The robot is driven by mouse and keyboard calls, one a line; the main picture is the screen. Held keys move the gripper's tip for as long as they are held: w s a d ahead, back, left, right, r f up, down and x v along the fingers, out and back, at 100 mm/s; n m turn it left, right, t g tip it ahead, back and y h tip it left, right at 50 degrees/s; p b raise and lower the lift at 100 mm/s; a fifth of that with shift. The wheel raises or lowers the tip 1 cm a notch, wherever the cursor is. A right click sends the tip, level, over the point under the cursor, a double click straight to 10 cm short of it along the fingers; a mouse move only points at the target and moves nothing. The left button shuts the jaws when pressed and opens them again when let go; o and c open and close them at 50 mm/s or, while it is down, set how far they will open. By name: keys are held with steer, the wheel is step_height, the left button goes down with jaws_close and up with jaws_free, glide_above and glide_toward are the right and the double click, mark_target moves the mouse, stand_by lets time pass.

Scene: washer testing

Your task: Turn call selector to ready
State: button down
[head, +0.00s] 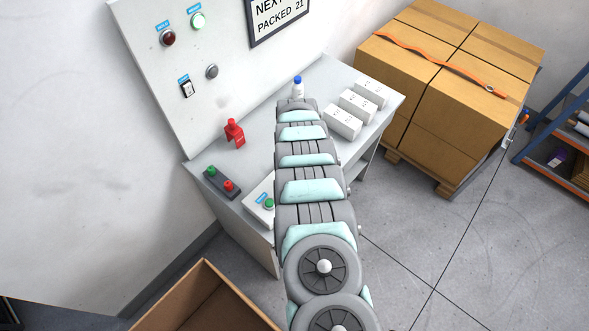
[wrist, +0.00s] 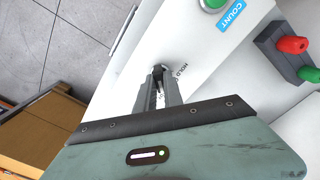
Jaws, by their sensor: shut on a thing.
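The call selector (wrist: 158,70) is a small black knob on a white panel in the wrist view. The word HOLD is printed beside it on the right; other position marks are hidden by my fingers. My gripper (wrist: 160,80) is shut on the knob, a grey finger on either side. The knob's exact pointing direction is hard to tell. In the head view the white control box (head: 256,204) shows beside my arm, which hides my gripper and the selector.
A green COUNT button (wrist: 213,4) sits on the same panel. A dark box (head: 222,183) with green and red buttons is beside it. A red object (head: 234,133), a blue-capped bottle (head: 298,86) and white boxes (head: 343,122) stand on the bench (head: 262,128). Cartons (head: 440,90) stand right.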

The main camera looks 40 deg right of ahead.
steer(key=shift+m, duration=0.4)
steer(key=c, duration=1.5)
jaws_free()
steer(key=shift+o, duration=0.2)
step_height(320, 180, up, 11)
steer(key=shift+b, duration=0.3)
